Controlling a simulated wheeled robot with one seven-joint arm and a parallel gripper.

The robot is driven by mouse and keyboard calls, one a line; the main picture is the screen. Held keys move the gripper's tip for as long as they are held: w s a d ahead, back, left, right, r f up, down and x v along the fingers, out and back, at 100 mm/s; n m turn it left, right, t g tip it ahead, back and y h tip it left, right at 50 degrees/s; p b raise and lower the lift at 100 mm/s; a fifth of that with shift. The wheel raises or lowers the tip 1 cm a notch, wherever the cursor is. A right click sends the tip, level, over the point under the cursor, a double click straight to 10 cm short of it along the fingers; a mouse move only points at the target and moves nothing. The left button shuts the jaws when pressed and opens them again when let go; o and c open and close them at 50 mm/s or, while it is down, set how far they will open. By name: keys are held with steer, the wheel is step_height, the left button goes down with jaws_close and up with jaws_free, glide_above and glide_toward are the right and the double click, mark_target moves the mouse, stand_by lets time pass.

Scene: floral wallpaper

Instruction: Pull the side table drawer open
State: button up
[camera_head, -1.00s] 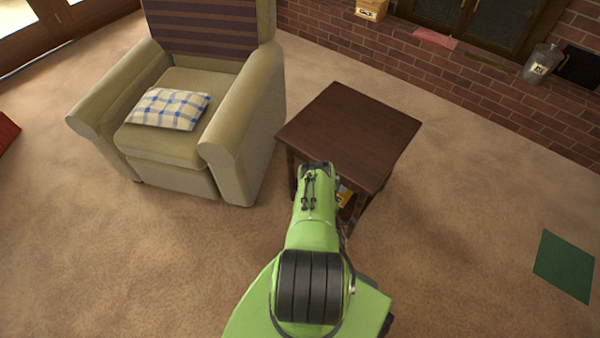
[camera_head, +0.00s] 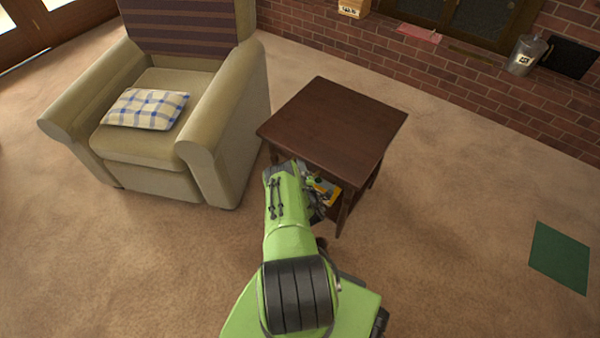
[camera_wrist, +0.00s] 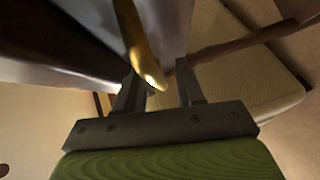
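The side table (camera_head: 335,125) is dark brown wood with a square top and stands right of the armchair. My gripper shows in the wrist view (camera_wrist: 158,75) with its two fingers apart. A gold, bar-like handle (camera_wrist: 143,50) extends down between the fingers, nearer the left one. A gap shows between the handle and the right finger; I cannot tell whether it touches the left. In the head view my arm hides most of the table's front, so the drawer's position cannot be told.
A beige armchair (camera_head: 165,150) with a checked cushion (camera_head: 146,108) stands close on the table's left. A small yellow object (camera_head: 324,190) shows below the tabletop beside my arm. A brick hearth (camera_head: 450,80) runs behind. Carpet at right is clear, apart from a flat green sheet (camera_head: 560,257).

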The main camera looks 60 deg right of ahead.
steer(key=shift+w+d, duration=0.2)
steer(key=shift+d, duration=0.05)
jaws_close()
steer(key=shift+a, duration=0.1)
